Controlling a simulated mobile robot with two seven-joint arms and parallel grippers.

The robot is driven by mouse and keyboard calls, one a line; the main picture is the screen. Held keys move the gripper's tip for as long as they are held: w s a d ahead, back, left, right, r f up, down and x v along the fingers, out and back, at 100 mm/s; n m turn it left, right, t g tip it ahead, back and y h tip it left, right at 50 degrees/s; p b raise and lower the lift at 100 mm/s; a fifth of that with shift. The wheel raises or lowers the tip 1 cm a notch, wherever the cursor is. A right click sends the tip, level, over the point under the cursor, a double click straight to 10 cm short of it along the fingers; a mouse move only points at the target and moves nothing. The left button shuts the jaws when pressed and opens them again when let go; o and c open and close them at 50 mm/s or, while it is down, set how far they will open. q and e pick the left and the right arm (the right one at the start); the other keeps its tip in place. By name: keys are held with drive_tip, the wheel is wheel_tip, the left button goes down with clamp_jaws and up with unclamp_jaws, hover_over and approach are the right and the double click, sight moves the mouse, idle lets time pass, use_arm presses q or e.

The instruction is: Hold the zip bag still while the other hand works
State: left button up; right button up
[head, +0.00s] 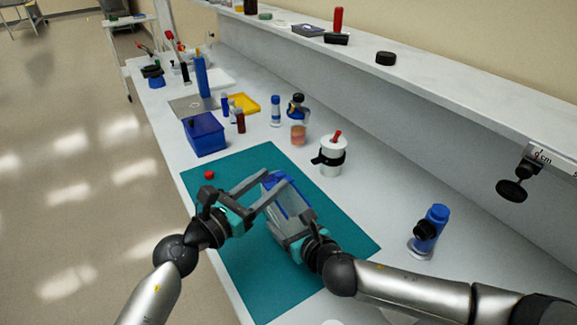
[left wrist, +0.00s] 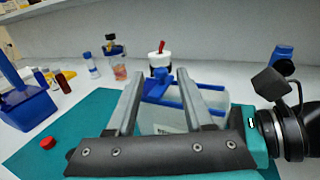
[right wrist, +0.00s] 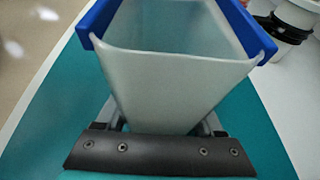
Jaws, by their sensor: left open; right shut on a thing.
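The zip bag (head: 289,209) is a translucent pouch with blue strips along its top edges. It stands over the teal mat (head: 262,285), its mouth open in the right wrist view (right wrist: 180,70). My right gripper (right wrist: 165,128) is shut on the lower part of the bag; its fingertips are mostly hidden by the bag. My left gripper (head: 263,188) is open, its two fingers apart near the bag's blue top edge. In the left wrist view the bag (left wrist: 185,103) shows between and beyond the fingers. I cannot tell whether they touch it.
A small red cap (head: 209,175) lies on the mat's left part. A blue bin (head: 205,134), a white jar with a black band (head: 331,157) and several bottles stand behind. A blue-capped bottle (head: 429,229) stands at right. The mat's front is clear.

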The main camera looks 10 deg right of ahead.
sight(288, 177)
use_arm(q)
drive_tip(key=x, duration=0.6)
drive_tip(key=shift+w+d, duration=0.25)
drive_tip(key=shift+d, duration=0.1)
drive_tip(key=shift+c, duration=0.4)
clamp_jaws()
idle(0.8)
